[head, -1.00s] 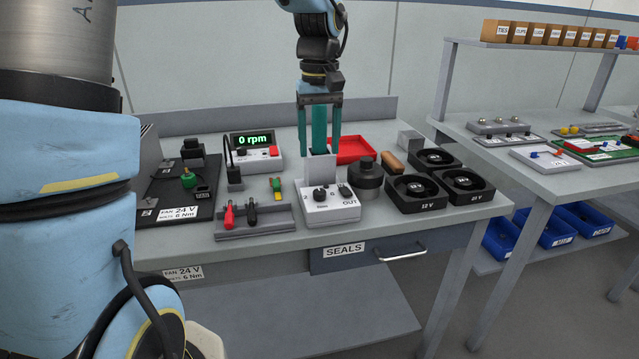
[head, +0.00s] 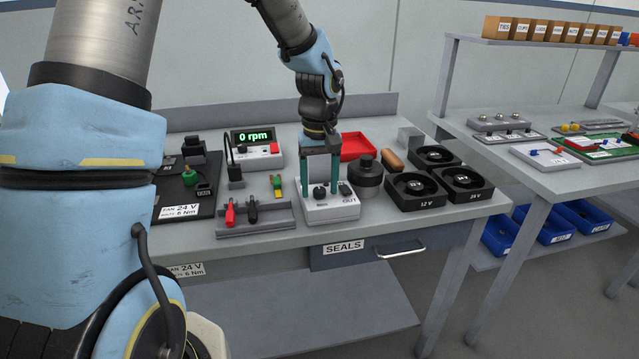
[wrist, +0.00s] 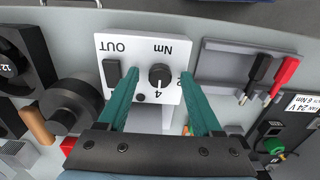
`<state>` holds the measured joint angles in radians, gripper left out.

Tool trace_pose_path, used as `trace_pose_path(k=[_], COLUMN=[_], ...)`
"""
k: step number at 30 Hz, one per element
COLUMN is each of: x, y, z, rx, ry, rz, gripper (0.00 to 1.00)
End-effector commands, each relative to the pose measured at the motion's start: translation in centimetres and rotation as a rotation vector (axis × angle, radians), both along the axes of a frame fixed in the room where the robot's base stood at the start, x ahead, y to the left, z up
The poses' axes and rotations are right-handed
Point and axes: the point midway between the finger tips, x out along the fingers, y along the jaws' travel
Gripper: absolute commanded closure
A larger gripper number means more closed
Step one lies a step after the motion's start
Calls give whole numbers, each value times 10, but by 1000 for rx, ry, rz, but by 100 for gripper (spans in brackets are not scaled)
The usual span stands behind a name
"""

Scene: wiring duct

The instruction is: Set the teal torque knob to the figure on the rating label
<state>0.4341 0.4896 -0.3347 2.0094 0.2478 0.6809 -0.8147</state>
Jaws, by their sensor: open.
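The dial marked "Nm" is a black knob (wrist: 161,76) on a white box (wrist: 120,46). Figures "4" and "2" show beside it; its exact setting is unclear. I see no teal knob. The white box also shows in the head view (head: 335,211). My open gripper (head: 320,190) points down at it, its teal fingers on either side of the knob with gaps visible in the wrist view. The rating label (head: 180,212) at left reads "FAN 24 V" and "6 Nm".
A dark cylinder (head: 367,178) stands right of the box, with several black fans (head: 421,190) beyond. A grey rack (head: 268,227) with red and black plugs is at left. A red tray (head: 357,145) and a "0 rpm" display (head: 253,136) are behind.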

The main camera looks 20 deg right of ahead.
Motion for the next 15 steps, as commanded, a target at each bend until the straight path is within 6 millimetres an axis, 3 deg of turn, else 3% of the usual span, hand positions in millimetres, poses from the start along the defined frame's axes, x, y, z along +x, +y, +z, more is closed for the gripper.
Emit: trace_pose_path(k=[2, 15], x=[0, 0], y=[0, 0], z=[0, 0], rx=[0, 0], ry=[0, 0], rz=[0, 0], gripper=[39, 89])
